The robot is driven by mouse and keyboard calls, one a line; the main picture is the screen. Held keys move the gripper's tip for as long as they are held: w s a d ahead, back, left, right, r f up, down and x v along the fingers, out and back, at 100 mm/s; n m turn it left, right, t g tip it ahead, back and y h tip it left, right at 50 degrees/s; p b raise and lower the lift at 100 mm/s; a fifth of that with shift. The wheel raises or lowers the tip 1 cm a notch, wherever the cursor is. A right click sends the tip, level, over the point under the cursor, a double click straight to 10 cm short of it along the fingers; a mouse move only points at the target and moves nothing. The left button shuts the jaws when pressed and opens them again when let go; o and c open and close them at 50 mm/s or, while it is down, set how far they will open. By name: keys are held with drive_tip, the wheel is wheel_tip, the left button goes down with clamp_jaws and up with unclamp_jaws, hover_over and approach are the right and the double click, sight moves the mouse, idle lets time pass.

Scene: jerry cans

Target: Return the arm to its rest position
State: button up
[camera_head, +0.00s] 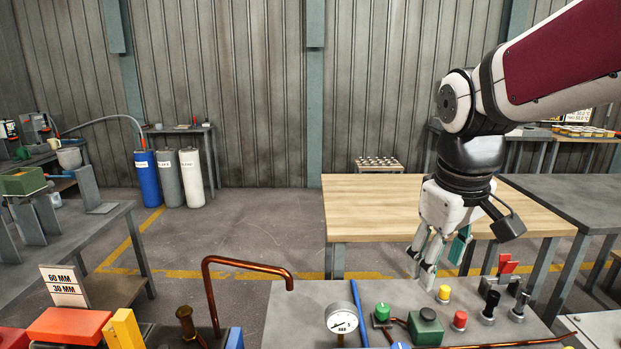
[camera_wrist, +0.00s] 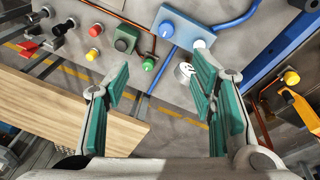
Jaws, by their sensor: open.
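My gripper (camera_head: 427,262) hangs from my arm on the right side of the head view, fingers pointing down. It is above the far edge of a grey control panel (camera_head: 290,318), in front of a wooden-topped table. In the wrist view my gripper (camera_wrist: 168,88) shows two teal-padded fingers spread apart with nothing between them. The fingers look apart from the panel's buttons, though the exact height is hard to tell. No jerry can is recognisable in either view.
The panel carries a gauge (camera_head: 342,320), a green knob (camera_head: 382,311), a yellow button (camera_head: 444,293), a red button (camera_head: 460,319) and black switches. A bent copper pipe (camera_head: 247,262) rises at its left. The wooden table (camera_head: 375,205) is clear. Gas cylinders (camera_head: 168,179) stand by the back wall.

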drive_tip(key=s+r+m+t+p, duration=0.2)
drive_tip(key=s+m+p, duration=0.2)
drive_tip(key=s, duration=1.5)
drive_tip(key=shift+s+r+m+y, duration=0.2)
drive_tip(key=shift+r+m+y, duration=0.1)
drive_tip(key=shift+m+y, duration=0.15)
